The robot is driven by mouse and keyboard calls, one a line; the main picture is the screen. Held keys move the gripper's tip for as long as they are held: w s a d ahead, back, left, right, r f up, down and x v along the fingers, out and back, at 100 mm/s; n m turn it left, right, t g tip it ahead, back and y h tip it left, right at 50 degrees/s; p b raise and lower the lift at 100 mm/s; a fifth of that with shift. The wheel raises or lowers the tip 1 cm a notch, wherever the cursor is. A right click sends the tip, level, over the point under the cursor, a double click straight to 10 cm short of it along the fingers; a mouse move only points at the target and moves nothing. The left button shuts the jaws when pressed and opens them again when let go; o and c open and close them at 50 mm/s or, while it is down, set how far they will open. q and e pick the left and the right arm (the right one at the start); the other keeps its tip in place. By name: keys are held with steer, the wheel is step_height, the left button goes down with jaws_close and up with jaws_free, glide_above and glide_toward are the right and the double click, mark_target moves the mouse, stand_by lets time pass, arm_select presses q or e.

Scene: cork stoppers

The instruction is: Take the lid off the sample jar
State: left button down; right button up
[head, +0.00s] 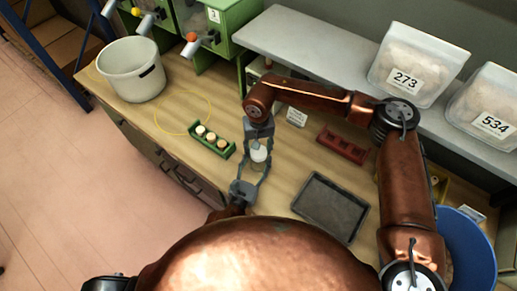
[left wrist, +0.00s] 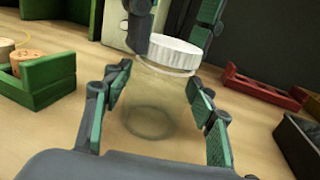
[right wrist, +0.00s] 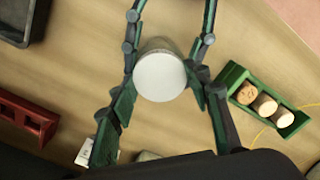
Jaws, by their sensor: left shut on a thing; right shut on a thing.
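The clear sample jar (left wrist: 150,110) stands upright on the bench, with its white ribbed lid (left wrist: 172,54) on its mouth. In the head view the lid (head: 259,154) shows as a small white disc between my two grippers. My left gripper (head: 258,168) comes from the near side and is shut on the glass body, one finger on each side. My right gripper (head: 260,146) reaches down from above and is shut on the lid. The right wrist view shows the round lid top (right wrist: 160,76) between its fingers. I cannot tell whether the lid is loose on the jar.
A green rack (head: 226,152) with three corks stands left of the jar. A red rack (head: 342,146) and a dark tray (head: 322,228) lie to the right. A white bucket (head: 131,72), a small card (head: 296,116) and a blue bin (head: 470,250) are farther off.

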mark_target(259, 152)
arm_select(q)
steer(key=shift+f, duration=0.4)
arm_select(e)
steer(key=shift+r, duration=0.15)
steer(key=shift+r, duration=0.95)
steer(key=shift+r, duration=1.95)
arm_select(q)
steer(key=c, duration=1.2)
jaws_free()
steer(key=o, duration=0.4)
steer(key=shift+r, duration=0.3)
